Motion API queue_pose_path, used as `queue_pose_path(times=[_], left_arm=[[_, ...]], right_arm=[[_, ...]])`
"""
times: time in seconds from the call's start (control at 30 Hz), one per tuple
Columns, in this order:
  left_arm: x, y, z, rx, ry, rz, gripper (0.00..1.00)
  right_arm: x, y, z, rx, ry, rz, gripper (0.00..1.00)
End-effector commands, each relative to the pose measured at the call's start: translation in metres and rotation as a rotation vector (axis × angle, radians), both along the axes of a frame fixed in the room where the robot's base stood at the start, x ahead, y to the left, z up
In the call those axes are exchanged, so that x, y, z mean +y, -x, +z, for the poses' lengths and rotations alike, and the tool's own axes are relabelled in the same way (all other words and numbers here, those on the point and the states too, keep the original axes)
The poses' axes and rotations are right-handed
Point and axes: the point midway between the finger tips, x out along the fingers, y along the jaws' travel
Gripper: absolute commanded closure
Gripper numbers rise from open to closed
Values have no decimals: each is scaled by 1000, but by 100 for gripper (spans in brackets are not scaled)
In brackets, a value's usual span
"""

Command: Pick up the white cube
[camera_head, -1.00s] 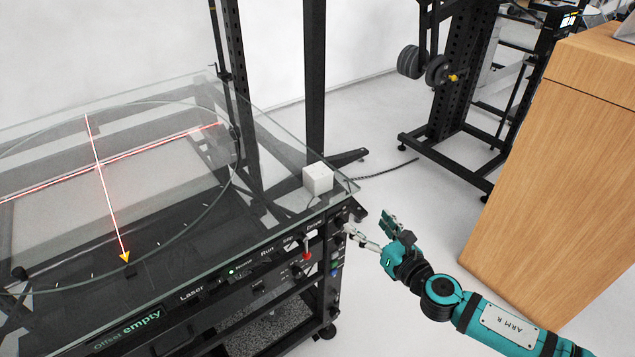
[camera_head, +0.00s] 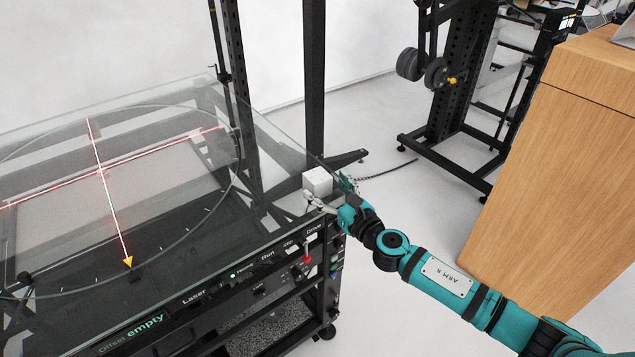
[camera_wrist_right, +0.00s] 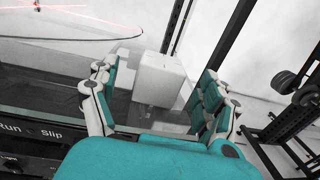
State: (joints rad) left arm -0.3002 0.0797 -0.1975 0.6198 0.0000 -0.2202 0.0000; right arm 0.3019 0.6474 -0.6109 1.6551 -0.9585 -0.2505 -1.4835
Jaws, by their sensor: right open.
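The white cube (camera_head: 317,180) sits on the right corner of the glass tabletop (camera_head: 270,215). My right gripper (camera_head: 332,190) is at this corner, open, with its fingers around the near side of the cube. In the right wrist view the cube (camera_wrist_right: 160,80) stands ahead between the two spread fingers (camera_wrist_right: 155,95). A gap shows beside the right finger, and I cannot tell whether either finger touches the cube. My left gripper is not in view.
The turntable's ring (camera_head: 238,165) and red laser cross lie left of the cube on the glass. A control panel (camera_head: 262,270) with switches runs below the front edge. A black upright post (camera_head: 314,80) stands behind the cube. A wooden cabinet (camera_head: 560,170) is at the right.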

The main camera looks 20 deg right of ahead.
Motion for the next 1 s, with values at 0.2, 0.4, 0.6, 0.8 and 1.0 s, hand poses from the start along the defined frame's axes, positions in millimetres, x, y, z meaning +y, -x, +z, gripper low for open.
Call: queue_pose_path(times=[0.2, 0.4, 0.6, 0.8, 1.0], left_arm=[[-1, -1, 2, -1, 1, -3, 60], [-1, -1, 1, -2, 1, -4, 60], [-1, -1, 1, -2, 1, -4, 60], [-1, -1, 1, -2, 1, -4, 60], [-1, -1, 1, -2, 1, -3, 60]], right_arm=[[6, -31, 2, -1, -2, 0, 19], [11, -48, 0, 0, -1, 0, 19], [11, -49, 0, 0, 0, 0, 19], [11, -49, 0, 0, -1, 0, 43], [11, -49, 0, 0, -1, 0, 69]])
